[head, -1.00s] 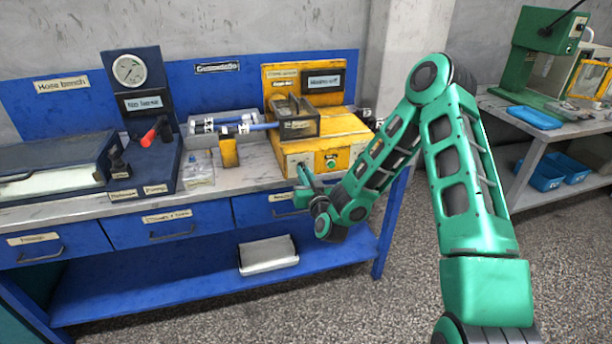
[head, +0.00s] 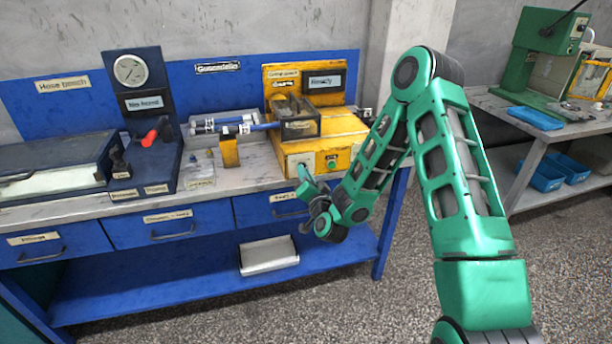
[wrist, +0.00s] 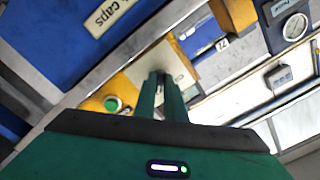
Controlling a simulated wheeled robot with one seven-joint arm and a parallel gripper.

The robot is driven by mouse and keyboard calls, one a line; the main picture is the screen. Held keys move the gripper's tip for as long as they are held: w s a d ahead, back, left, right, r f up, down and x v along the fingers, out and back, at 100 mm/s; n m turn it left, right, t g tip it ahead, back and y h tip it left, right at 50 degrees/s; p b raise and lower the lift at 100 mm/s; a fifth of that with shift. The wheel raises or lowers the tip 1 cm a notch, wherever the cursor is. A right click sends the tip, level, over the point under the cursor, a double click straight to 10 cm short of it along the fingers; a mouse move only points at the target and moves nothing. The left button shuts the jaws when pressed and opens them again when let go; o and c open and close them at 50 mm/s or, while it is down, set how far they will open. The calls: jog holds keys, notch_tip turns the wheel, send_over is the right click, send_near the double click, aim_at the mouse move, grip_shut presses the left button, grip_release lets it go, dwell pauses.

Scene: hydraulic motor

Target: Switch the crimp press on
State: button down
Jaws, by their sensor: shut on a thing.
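The crimp press (head: 347,140) is the yellow machine at the right end of the blue bench. Its dark display (head: 326,81) seems to read "Ready". A green button (head: 332,162) is on its front face and also shows in the wrist view (wrist: 113,104). My gripper (head: 303,172) is at the left of that front face, left of the button in the head view. In the wrist view its fingers (wrist: 168,80) are close together, shut on a small switch knob at the press front. The fingers mostly hide the knob.
The blue gauge stand (head: 140,85) is further left. Bench drawers (head: 265,208) are below my gripper. Floor right of the bench is clear.

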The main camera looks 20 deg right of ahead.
jog(key=shift+d+r, duration=0.1)
jog(key=shift+d, duration=0.05)
jog(key=c, duration=1.8)
grip_release()
jog(key=s, duration=1)
jog(key=shift+s, duration=0.4)
